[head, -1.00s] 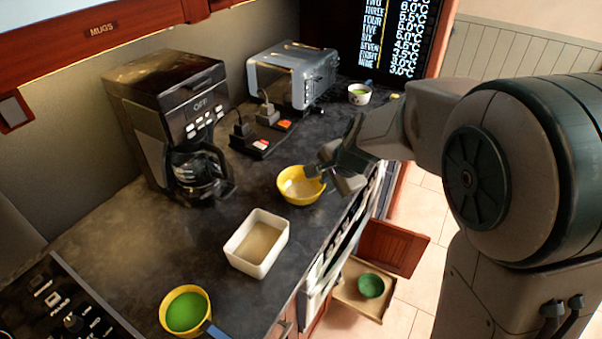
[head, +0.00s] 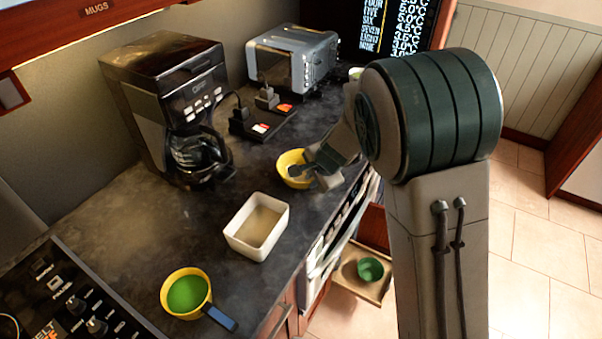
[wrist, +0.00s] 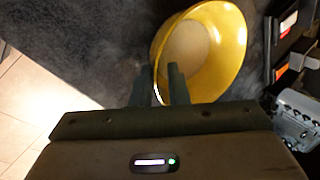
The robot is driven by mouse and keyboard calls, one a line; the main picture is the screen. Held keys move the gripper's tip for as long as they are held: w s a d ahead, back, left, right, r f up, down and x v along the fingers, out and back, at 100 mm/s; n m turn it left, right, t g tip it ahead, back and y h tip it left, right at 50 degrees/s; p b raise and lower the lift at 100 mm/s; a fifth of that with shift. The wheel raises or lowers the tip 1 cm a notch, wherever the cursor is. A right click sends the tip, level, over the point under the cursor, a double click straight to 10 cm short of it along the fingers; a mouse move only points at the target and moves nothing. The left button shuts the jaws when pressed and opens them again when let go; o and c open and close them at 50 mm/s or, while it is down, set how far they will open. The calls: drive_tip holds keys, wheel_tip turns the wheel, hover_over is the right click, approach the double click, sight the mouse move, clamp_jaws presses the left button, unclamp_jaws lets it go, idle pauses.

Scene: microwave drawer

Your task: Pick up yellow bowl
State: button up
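The yellow bowl (head: 289,170) stands on the dark counter, near its front edge, in the head view. In the wrist view the bowl (wrist: 228,45) fills the upper middle, with a pale inside. My gripper (head: 312,172) is at the bowl's right side in the head view. In the wrist view the two fingers of my gripper (wrist: 160,78) sit a small distance apart at the near rim, and a bit of rim shows between them. A gap shows beside the rim, so the fingers do not look clamped on it.
A white rectangular dish (head: 280,232) and a yellow-rimmed pan (head: 206,306) with green contents stand nearer. A coffee maker (head: 165,85), power strip (head: 262,125) and toaster (head: 292,58) stand behind. Below, an open drawer (head: 350,281) holds a green bowl (head: 370,269).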

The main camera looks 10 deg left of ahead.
drive_tip(key=shift+x, duration=1.5)
drive_tip(key=shift+r, duration=0.1)
clamp_jaws()
drive_tip(key=shift+r, duration=0.1)
